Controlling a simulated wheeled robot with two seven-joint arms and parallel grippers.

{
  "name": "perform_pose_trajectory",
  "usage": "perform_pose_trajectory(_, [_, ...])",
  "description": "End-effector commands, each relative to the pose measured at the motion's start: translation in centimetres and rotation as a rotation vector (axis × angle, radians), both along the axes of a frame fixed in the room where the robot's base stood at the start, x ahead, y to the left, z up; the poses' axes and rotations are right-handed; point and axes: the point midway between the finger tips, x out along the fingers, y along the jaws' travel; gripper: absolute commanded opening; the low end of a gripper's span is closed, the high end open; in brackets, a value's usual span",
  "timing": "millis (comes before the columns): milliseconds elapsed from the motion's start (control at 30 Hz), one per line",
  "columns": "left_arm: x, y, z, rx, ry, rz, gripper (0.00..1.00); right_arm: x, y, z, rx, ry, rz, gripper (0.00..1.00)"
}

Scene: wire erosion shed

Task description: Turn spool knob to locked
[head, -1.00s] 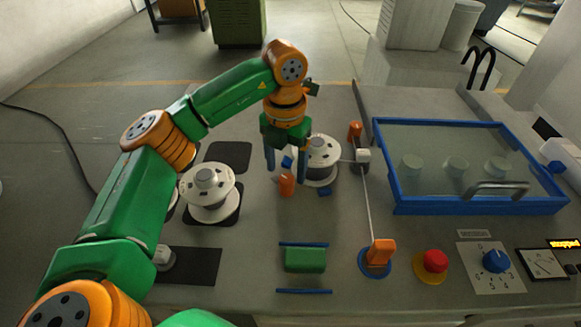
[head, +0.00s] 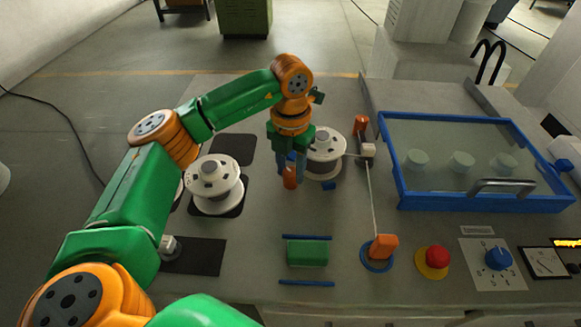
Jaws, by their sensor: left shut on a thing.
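The white spool (head: 325,158) sits on the table near the middle, with a small blue piece (head: 329,187) at its front edge. An orange upright knob (head: 290,179) stands just left of this spool. My left gripper (head: 291,170) points down from above, its blue fingers closed around the upper part of the orange knob. The fingers hide part of the knob, and I cannot read a locked mark. My right gripper is not in view.
Another white spool (head: 216,186) stands left on a dark pad. A wire runs down to an orange post (head: 382,247). A blue-framed clear cover (head: 460,204), red button (head: 437,257) and blue dial (head: 498,258) are right. A green block (head: 307,253) lies in front.

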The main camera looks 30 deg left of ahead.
Motion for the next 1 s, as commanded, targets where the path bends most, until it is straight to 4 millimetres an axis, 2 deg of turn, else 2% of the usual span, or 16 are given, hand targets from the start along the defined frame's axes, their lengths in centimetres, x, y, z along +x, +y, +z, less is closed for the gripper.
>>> perform_pose_trajectory(267, [0.03, 0.02, -0.03, 0.001, -0.002, -0.146, 0.00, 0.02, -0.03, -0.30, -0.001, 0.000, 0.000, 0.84])
perform_pose_trajectory(1000, [0.04, -0.02, 0.02, 0.001, -0.003, -0.842, 0.00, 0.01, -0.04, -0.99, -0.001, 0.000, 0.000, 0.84])
